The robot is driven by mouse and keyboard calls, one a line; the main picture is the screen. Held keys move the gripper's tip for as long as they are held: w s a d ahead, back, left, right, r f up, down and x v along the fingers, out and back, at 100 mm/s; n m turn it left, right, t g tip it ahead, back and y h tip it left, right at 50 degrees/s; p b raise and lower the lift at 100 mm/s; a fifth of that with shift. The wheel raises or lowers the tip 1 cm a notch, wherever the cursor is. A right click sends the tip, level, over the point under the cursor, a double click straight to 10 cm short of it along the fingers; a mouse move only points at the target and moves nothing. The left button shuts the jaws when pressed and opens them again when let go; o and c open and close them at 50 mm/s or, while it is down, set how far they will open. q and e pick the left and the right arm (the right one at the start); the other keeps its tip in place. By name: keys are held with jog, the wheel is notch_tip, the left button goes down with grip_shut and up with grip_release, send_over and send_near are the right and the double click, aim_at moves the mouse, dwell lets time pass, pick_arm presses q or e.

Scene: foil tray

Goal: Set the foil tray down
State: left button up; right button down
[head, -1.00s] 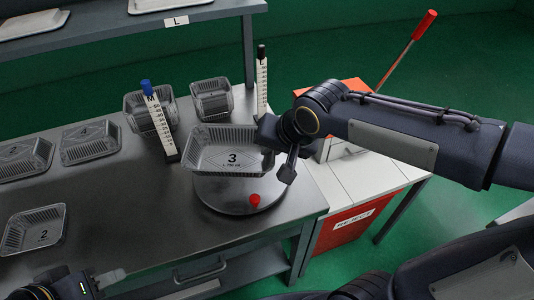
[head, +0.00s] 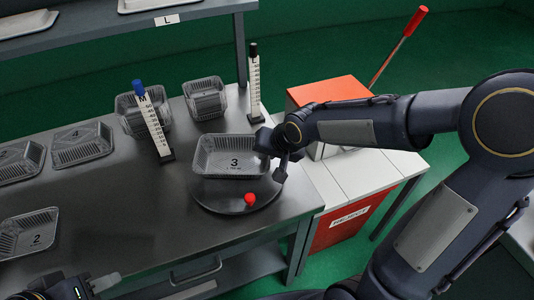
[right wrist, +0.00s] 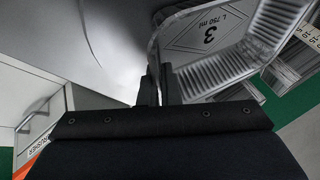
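The clear foil tray marked 3 (head: 230,163) is over the back part of the round dark turntable (head: 215,202), roughly level. I cannot tell whether its base touches the turntable. My right gripper (head: 272,145) is at the tray's right end. In the right wrist view, the gripper's two fingers (right wrist: 155,88) pinch the edge of the tray (right wrist: 212,45). A red knob (head: 250,199) shows on the turntable in front of the tray. My left gripper (head: 95,288) is at the bottom left, away from the trays, and its opening is unclear.
Other trays stand on the dark table: tray 2 (head: 30,232), tray 4 (head: 82,146), and more at the back. A gauge with a blue top (head: 152,122) and one with a black top (head: 254,85) stand near the held tray. A red reject bin (head: 345,222) is to the right.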

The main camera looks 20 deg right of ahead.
jog(key=shift+f, duration=0.2)
jog(key=c, duration=1.6)
grip_release()
jog(key=shift+r, duration=0.1)
jog(key=shift+c, duration=0.2)
